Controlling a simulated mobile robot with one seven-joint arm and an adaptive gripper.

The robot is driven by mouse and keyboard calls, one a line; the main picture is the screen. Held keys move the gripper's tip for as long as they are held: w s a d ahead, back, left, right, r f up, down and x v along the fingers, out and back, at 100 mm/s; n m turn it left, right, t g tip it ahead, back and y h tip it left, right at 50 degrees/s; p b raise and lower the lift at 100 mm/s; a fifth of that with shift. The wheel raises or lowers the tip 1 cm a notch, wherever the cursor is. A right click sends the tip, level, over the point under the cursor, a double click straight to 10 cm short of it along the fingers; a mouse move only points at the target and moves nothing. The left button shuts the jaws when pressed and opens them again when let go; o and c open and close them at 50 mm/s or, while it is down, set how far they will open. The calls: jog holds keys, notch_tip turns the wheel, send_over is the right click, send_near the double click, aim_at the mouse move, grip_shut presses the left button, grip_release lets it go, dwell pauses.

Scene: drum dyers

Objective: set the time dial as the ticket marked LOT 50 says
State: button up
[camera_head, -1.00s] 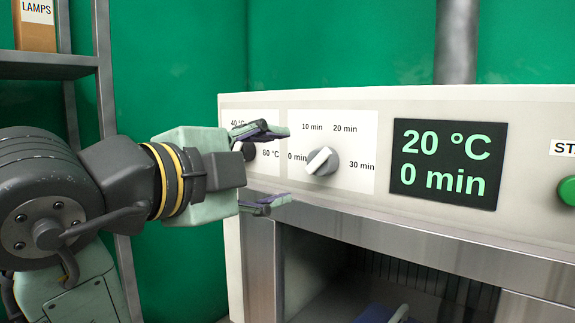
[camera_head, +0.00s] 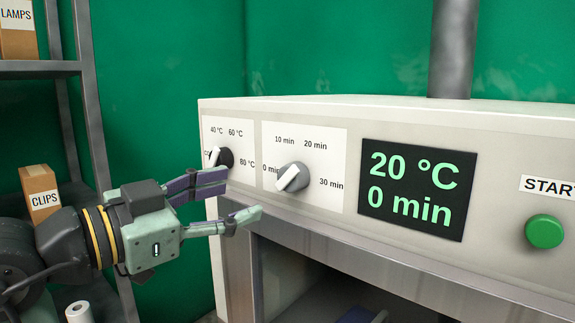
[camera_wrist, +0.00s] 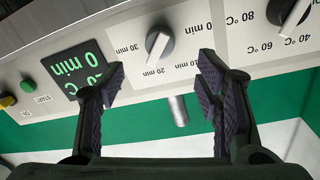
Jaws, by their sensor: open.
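The time dial (camera_head: 293,177) is a round grey knob with a white bar handle on a white panel marked 0, 10, 20 and 30 min. The display (camera_head: 411,189) beside it reads 20 °C and 0 min. My gripper (camera_head: 240,197) is open and empty, to the lower left of the time dial and apart from it. In the wrist view the time dial (camera_wrist: 158,44) appears beyond and between the spread fingers of my gripper (camera_wrist: 160,76). No ticket marked LOT 50 is in view.
The temperature dial (camera_head: 221,158) is left of the time dial, close above my fingers. A green START button (camera_head: 545,232) is at the right. A metal shelf (camera_head: 40,69) with LAMPS and CLIPS (camera_head: 39,192) boxes stands at the left. The machine's opening is below the panel.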

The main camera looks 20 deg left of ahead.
aim_at(282, 183)
jog(key=p+x, duration=0.3)
jog(key=x, duration=0.7)
jog(key=shift+w+d, duration=0.1)
jog(key=shift+w, duration=0.2)
jog(key=c, duration=1.2)
jog(key=n, duration=0.2)
jog(key=shift+n, duration=0.3)
jog(key=o, duration=1.2)
jog(key=shift+f, duration=0.1)
